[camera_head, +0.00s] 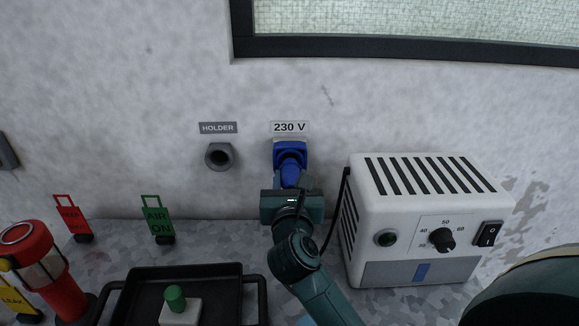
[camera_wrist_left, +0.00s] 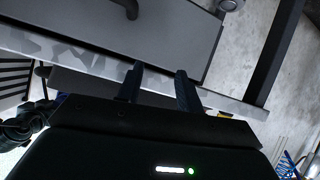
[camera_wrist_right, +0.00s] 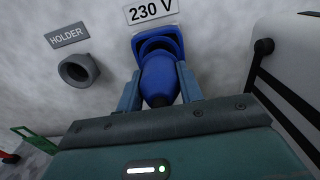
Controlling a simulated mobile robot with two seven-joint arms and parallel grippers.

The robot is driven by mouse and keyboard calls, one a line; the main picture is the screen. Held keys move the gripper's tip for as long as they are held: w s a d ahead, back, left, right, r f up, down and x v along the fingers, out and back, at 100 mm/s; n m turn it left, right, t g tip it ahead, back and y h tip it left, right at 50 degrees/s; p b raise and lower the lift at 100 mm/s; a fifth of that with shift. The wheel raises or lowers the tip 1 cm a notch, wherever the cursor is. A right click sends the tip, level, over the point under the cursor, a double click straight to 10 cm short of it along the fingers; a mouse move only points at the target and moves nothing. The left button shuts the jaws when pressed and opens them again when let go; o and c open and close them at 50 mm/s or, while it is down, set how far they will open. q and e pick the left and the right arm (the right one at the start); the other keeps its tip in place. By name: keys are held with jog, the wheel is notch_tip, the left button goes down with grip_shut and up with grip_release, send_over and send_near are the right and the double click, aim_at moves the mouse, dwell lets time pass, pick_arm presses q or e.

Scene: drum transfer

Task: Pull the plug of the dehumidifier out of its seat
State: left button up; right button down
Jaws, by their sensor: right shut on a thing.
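The blue plug (camera_head: 289,175) is in line with the blue wall socket (camera_head: 291,148) under the "230 V" label. In the right wrist view the plug (camera_wrist_right: 158,78) overlaps the socket's opening (camera_wrist_right: 157,40); how deep it sits is hidden. My right gripper (camera_wrist_right: 160,88) is shut on the plug, one finger on each side. The white dehumidifier (camera_head: 425,205) stands right of the plug, with a black cable (camera_head: 334,215) along its left side. My left gripper (camera_wrist_left: 160,72) shows only in its wrist view, fingers apart and nothing between them.
The grey round holder (camera_head: 219,156) is on the wall left of the socket. Red (camera_head: 70,216) and green (camera_head: 156,218) tags stand on the bench. A red cylinder (camera_head: 55,275) and a black tray (camera_head: 190,272) are in front. The wall between holder and socket is clear.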

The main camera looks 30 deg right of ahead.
jog(key=shift+v, duration=1.4)
jog(key=shift+w+d+r+p, duration=0.1)
jog(key=shift+w+p, duration=0.05)
jog(key=shift+p, duration=0.2)
